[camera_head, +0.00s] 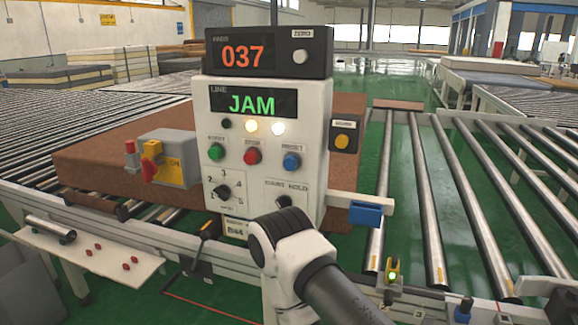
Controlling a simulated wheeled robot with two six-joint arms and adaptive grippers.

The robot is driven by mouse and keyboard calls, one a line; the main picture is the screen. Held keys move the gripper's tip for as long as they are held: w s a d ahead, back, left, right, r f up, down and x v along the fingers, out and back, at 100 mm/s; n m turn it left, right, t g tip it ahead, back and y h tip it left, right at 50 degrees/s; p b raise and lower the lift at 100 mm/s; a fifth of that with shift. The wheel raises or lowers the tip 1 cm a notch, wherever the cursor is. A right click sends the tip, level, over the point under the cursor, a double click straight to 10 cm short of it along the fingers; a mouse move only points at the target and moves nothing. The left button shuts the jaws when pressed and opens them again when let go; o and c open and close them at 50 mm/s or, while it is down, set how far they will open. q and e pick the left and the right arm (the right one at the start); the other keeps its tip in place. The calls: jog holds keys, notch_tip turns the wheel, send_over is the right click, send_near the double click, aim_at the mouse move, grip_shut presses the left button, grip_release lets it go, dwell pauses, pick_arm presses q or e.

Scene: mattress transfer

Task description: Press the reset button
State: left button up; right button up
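A white control panel (318,185) stands in the middle of the view. Its blue button (291,161) sits at the right of a row, under a small label that seems to read RESET. Left of it are a red button (252,156) and a green button (215,151). The panel's screen (253,102) reads JAM in green. One of my arms reaches in from the bottom, its white joint just below the panel and apart from the blue button as seen here. No gripper fingers of either arm are visible.
A display box (226,60) reading 037 tops the panel, with a white button (300,57). A yellow button (342,141) is on a side box. A selector knob (222,191) is low on the panel. A brown mattress (90,165) lies behind; rollers (430,190) run right.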

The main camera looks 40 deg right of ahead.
grip_shut()
dwell(1.1)
